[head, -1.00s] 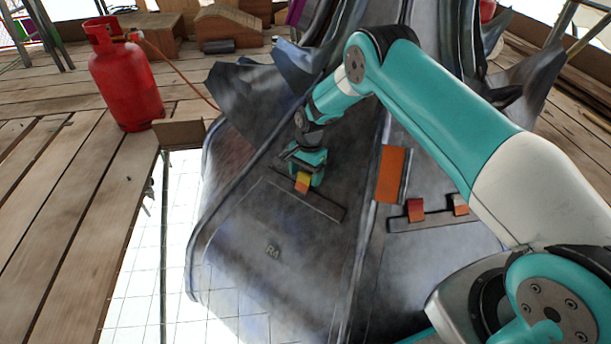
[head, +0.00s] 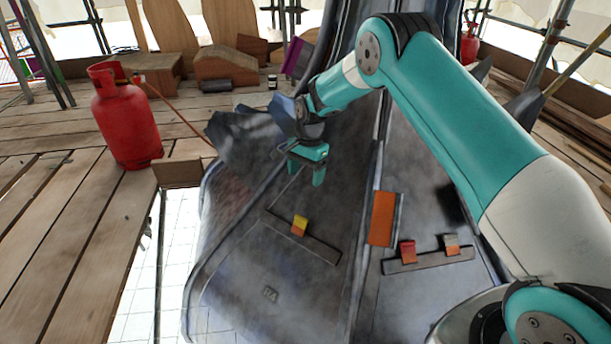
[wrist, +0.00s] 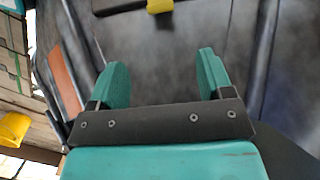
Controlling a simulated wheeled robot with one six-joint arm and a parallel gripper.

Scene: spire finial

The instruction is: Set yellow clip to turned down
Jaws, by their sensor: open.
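The yellow clip (head: 300,222) sits on a dark strip (head: 318,247) on the left grey metal panel, with an orange part at its lower end. In the wrist view the yellow clip (wrist: 159,5) shows at the top edge, partly cut off. My gripper (head: 306,178) is above and behind the clip in the head view, apart from it. In the wrist view my gripper (wrist: 160,80) has its two teal fingers wide apart with nothing between them.
A red clip (head: 407,251) and a grey clip (head: 451,244) sit on another strip on the right panel. An orange plate (head: 383,218) stands between the panels. A red gas cylinder (head: 126,120) stands on planks at left, beside an opening in the floor.

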